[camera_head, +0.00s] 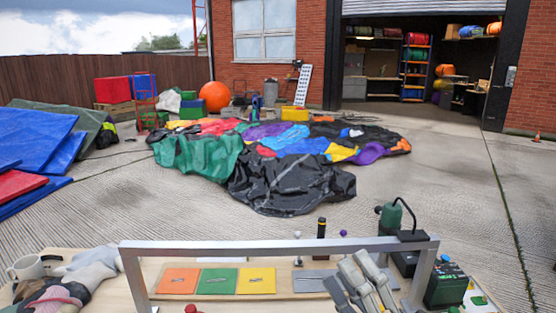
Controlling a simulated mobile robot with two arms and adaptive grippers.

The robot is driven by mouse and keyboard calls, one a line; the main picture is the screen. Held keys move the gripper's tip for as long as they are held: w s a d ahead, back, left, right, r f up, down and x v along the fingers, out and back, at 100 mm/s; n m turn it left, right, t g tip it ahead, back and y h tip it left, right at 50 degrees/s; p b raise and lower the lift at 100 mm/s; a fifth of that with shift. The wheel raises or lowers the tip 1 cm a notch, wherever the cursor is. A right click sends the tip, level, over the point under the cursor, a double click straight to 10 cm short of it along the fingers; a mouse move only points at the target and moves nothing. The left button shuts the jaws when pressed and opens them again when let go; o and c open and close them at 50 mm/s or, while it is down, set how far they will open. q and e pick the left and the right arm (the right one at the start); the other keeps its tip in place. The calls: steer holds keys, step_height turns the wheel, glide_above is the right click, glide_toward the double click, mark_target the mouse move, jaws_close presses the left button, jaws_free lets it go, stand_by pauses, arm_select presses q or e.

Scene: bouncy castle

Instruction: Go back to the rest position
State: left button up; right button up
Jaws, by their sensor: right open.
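My right gripper (352,275) shows at the bottom of the head view, right of centre. Its grey fingers are open, and nothing can be seen held between them. It is over the right part of the workbench (210,266), near a grey plate (312,281). My left gripper is not in view.
A grey metal frame (270,244) spans the bench. Orange (178,281), green (217,282) and yellow (256,281) squares lie on it. A white mug (26,267) and crumpled fabric (92,272) are left; a green tool (393,215) and green box (445,287) are right. Colourful deflated fabric (290,185) covers the ground beyond.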

steer(key=d+f+m+g+h, duration=0.2)
steer(key=d+f+m+h, duration=0.45)
steer(key=f+m, duration=0.25)
steer(key=d+f+m+g+h, duration=0.3)
steer(key=d+f+m+h, duration=0.2)
steer(key=f+m+h, duration=0.35)
steer(key=s+f+m+g, duration=0.1)
steer(key=s+f+g, duration=0.1)
steer(key=s+f, duration=0.1)
steer(key=s+f+m+g, duration=0.2)
steer(key=s+f, duration=0.1)
steer(key=f, duration=0.1)
steer(key=s+f+m+g+y, duration=0.1)
steer(key=s+f+g, duration=0.1)
steer(key=s+f, duration=0.1)
steer(key=shift+d+f+m, duration=0.25)
steer(key=shift+f, duration=0.55)
steer(key=s+a+f+m+g+y, duration=0.25)
steer(key=s+f+g, duration=0.4)
steer(key=s, duration=0.45)
step_height(320, 180, down, 27)
steer(key=s, duration=0.2)
steer(key=s+d+f+n+g+h, duration=0.1)
steer(key=s+d+f, duration=0.1)
steer(key=s+f, duration=1.2)
steer(key=shift+s+d+f, duration=0.35)
steer(key=shift+s, duration=0.65)
